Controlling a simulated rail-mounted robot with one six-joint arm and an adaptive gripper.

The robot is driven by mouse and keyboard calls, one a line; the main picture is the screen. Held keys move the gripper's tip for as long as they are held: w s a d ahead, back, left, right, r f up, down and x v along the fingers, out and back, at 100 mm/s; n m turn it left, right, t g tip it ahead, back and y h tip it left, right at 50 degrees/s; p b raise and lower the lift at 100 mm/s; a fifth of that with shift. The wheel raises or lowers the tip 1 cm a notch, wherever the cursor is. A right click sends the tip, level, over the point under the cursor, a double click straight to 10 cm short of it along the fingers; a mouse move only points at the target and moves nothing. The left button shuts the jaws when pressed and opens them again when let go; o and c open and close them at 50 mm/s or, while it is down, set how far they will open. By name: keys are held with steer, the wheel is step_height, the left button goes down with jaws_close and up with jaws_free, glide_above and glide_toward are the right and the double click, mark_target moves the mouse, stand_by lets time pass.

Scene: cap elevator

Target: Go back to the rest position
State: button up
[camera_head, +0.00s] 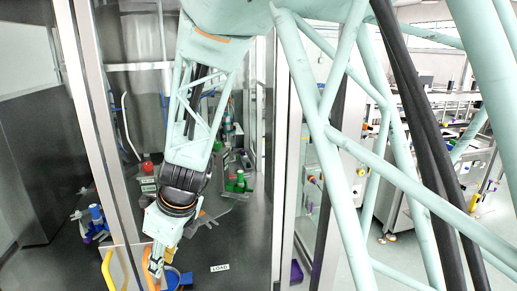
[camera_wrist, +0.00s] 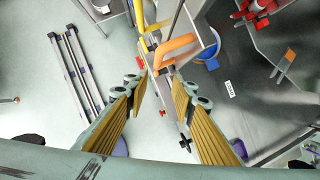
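My gripper (camera_wrist: 155,86) is open and empty in the wrist view. An orange handle (camera_wrist: 175,48) and a yellow handle (camera_wrist: 152,22) appear just beyond the fingertips; I cannot tell the exact distance. In the head view my gripper (camera_head: 155,264) hangs low at the end of my arm, beside the yellow handle (camera_head: 107,270) at the cabinet opening. The fingers are small and partly hidden there.
A blue round container (camera_head: 177,279) and a LOAD label (camera_head: 220,268) are on the dark cabinet floor near my gripper. Blue (camera_head: 97,217), red (camera_head: 147,167) and green (camera_head: 238,182) items stand inside. Metal cabinet posts (camera_head: 85,110) flank my arm. Metal rails (camera_wrist: 76,68) lie across the pale floor.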

steer(key=s+d+f+n+h+b, duration=0.15)
steer(key=d+n+b, duration=0.25)
steer(key=d, duration=0.7)
steer(key=s+d+n+b, duration=0.3)
steer(key=d, duration=0.7)
steer(key=s+d+f+n+h+b, duration=0.15)
steer(key=d+n+b, duration=0.25)
steer(key=d, duration=0.7)
steer(key=s+d+r+n+t+b, duration=0.1)
steer(key=s+d+r+n+b, duration=0.1)
steer(key=s+d, duration=0.4)
steer(key=s+d+r+n+b, duration=0.1)
steer(key=s+d+n+b, duration=0.3)
steer(key=s, duration=0.4)
steer(key=s+d+r+n+t+h+b, duration=0.1)
steer(key=s+d+r+n+b, duration=0.1)
steer(key=s+d, duration=0.5)
steer(key=shift+s+d+r+n+t+b, duration=0.3)
steer(key=shift+n+b, duration=0.3)
steer(key=shift+n, duration=0.4)
steer(key=shift+c, duration=0.2)
jaws_close()
